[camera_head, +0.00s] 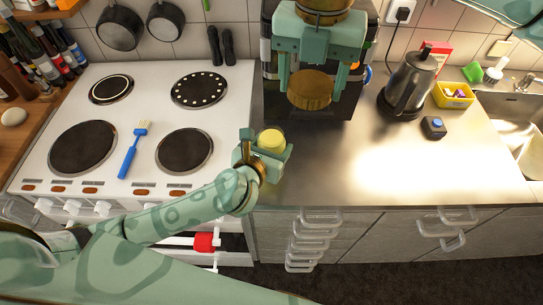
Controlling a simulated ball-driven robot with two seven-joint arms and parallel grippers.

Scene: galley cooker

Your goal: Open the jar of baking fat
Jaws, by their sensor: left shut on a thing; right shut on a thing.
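The jar of baking fat (271,141), with a pale yellow round top, is held in my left gripper (265,152). The gripper is shut on it, above the front edge of the worktop just right of the cooker. The jar looks upright; its lower part is hidden by the gripper. My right gripper (312,78) hangs fingers down, further back and apart from the jar. It is shut on a round golden-brown lid (310,92), which sits between its fingers. No lid shows on the jar's pale top.
The white cooker (148,82) on the left has several plates and a blue brush (132,150). A dark appliance stands behind my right gripper. The middle right worktop is clear.

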